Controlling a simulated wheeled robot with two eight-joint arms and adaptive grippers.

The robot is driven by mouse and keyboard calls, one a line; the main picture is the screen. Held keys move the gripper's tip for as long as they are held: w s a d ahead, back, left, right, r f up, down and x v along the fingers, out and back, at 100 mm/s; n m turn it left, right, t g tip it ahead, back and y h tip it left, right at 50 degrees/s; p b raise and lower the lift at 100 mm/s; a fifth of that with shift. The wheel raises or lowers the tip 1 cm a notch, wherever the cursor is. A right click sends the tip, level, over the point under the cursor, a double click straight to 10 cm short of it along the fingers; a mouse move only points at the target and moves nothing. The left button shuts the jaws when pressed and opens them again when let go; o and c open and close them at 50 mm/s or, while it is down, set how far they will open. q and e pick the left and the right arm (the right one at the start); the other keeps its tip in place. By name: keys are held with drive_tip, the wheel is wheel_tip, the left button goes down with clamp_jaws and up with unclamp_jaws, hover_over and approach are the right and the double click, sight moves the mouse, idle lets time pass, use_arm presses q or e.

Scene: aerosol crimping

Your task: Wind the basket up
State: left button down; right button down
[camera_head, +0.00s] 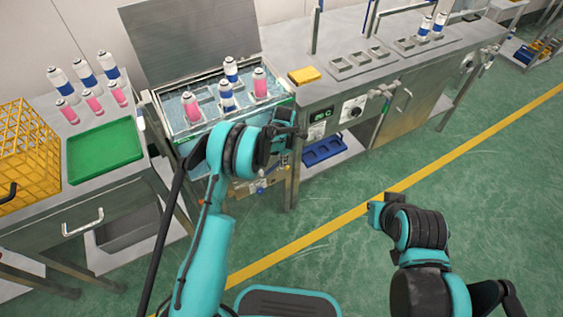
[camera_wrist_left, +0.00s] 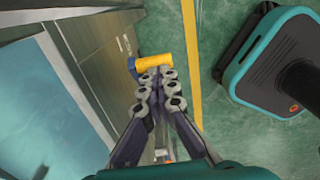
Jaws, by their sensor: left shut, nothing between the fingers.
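The basket (camera_head: 205,93) sits low in the water bath (camera_head: 150,115) in the head view, with several pink and blue-and-white cans standing in it; its lower part is hidden by the bath walls. My left gripper (camera_head: 297,130) is at the bath's front right corner, shut and empty. In the left wrist view its fingers (camera_wrist_left: 160,74) are together, and a yellow cylinder with a blue end (camera_wrist_left: 152,62) lies just past the tips. I cannot tell whether they touch. My right arm is low at the right; dark parts at its end (camera_head: 500,292) are unclear.
A green tray (camera_head: 105,146), loose cans (camera_head: 86,74) and a yellow crate (camera_head: 28,150) stand on the left table. A control panel (camera_head: 335,115) is right of the bath. A blue tray (camera_head: 323,150) lies on the shelf below. The green floor in front is open.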

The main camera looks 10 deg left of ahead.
use_arm(q)
drive_tip(key=w+d+f, duration=0.2)
drive_tip(key=d+f, duration=0.1)
drive_tip(key=f, duration=0.2)
idle(0.4)
drive_tip(key=shift+f, duration=0.1)
idle(0.3)
